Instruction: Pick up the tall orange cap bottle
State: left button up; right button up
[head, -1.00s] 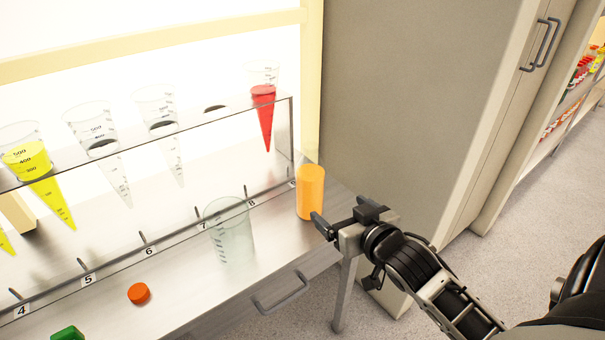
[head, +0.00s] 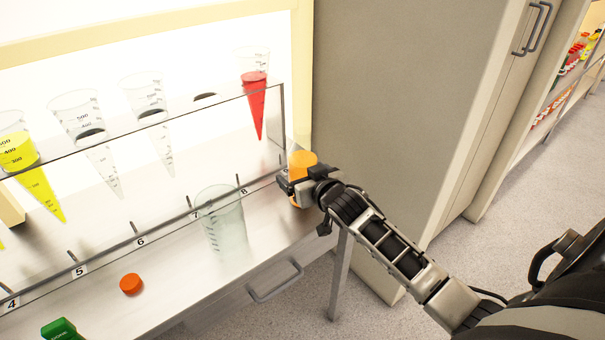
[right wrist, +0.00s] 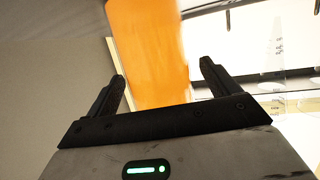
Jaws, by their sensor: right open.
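The tall orange bottle (head: 302,160) stands upright at the right end of the metal shelf in the head view. My right gripper (head: 289,186) is at the bottle, covering its middle; its top and a little of its lower part show. In the right wrist view the orange bottle (right wrist: 150,50) rises between the two open fingers of the right gripper (right wrist: 163,85), with a gap on the right finger's side. Whether either finger touches it I cannot tell. My left gripper is not in view.
A clear beaker (head: 222,218) stands left of the bottle. An orange-red cap (head: 131,284) and a green block (head: 59,329) lie further left. A cone of red liquid (head: 254,100) hangs in the rack behind. A grey cabinet (head: 400,90) rises to the right.

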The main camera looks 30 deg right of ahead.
aim_at(302, 153)
jog(key=shift+w+f, duration=0.1)
jog(key=shift+w, duration=0.15)
jog(key=c, duration=1.3)
jog(key=shift+c, duration=1.3)
jog(key=shift+r, duration=0.2)
jog(key=shift+r, duration=0.1)
jog(key=shift+r, duration=0.25)
notch_tip(302, 153, up, 2)
jog(key=shift+d+r, duration=0.1)
jog(key=shift+r, duration=0.05)
jog(key=s+r, duration=0.1)
jog(key=s+a+r+p, duration=0.1)
jog(key=r, duration=0.1)
jog(key=s+r, duration=0.1)
jog(key=r, duration=0.1)
jog(key=shift+s+a+r+p, duration=0.15)
jog(key=shift+s+a+p, duration=0.25)
jog(key=s+a+r, duration=0.4)
jog(key=s, duration=0.5)
jog(key=shift+r, duration=0.3)
